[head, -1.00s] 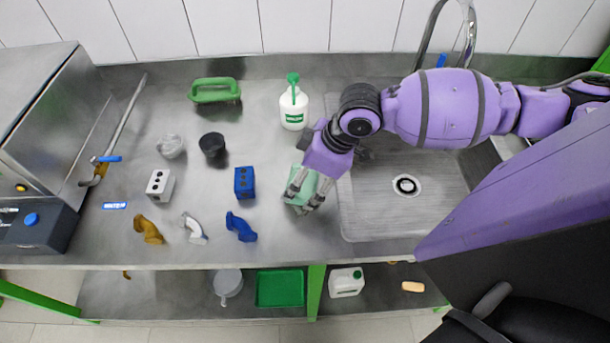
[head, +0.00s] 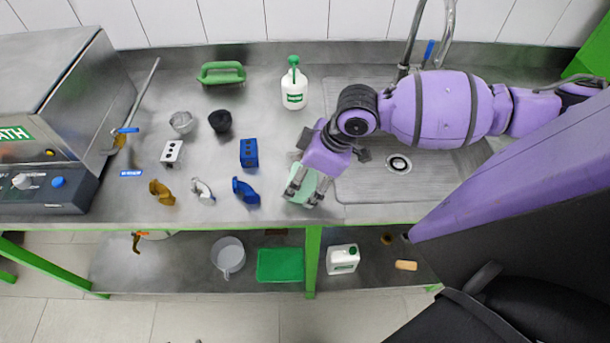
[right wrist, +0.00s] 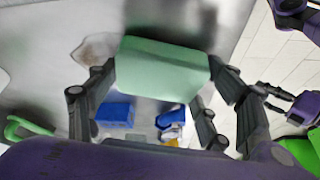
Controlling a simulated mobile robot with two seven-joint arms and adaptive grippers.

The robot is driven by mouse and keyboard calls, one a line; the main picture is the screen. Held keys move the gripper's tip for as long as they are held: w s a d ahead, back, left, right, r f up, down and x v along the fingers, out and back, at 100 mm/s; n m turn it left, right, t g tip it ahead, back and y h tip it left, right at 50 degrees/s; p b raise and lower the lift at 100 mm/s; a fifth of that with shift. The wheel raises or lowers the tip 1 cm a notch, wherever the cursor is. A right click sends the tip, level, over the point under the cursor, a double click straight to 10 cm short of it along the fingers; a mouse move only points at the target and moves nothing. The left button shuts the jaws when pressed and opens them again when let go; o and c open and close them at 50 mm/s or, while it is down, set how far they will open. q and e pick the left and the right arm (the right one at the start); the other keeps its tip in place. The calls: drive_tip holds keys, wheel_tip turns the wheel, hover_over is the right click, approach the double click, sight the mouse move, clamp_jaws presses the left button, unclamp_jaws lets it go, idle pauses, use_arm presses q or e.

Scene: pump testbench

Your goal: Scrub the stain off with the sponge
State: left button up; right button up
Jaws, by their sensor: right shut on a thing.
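The pale green sponge (head: 304,187) is a rounded block between the fingers of my right gripper (head: 302,192), near the worktop's front edge, left of the sink. In the right wrist view the sponge (right wrist: 160,68) sits across the shut fingers. A brownish stain (right wrist: 95,48) shows on the steel in that view, up and left of the sponge and apart from it in the picture. Whether the sponge touches the worktop I cannot tell. My left gripper (right wrist: 263,97) shows small at the right of the wrist view, its fingers apart and empty; it is outside the head view.
A white bottle with green top (head: 294,88) stands behind the gripper. A blue block (head: 249,152) and blue pipe piece (head: 245,190) lie to its left. The sink (head: 375,185) is to its right.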

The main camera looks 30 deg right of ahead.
drive_tip(key=r, duration=0.1)
drive_tip(key=w+r, duration=0.1)
drive_tip(key=r+p, duration=0.1)
drive_tip(key=shift+w+d+r, duration=0.2)
drive_tip(key=shift+w+r, duration=0.05)
drive_tip(key=shift+r, duration=0.4)
drive_tip(key=shift+s+r, duration=0.25)
drive_tip(key=shift+r, duration=1.15)
use_arm(q)
drive_tip(key=shift+d+r, duration=0.65)
use_arm(e)
drive_tip(key=shift+r, duration=0.25)
use_arm(q)
drive_tip(key=shift+w+r, duration=0.1)
drive_tip(key=shift+w, duration=0.15)
use_arm(e)
drive_tip(key=shift+a, duration=0.15)
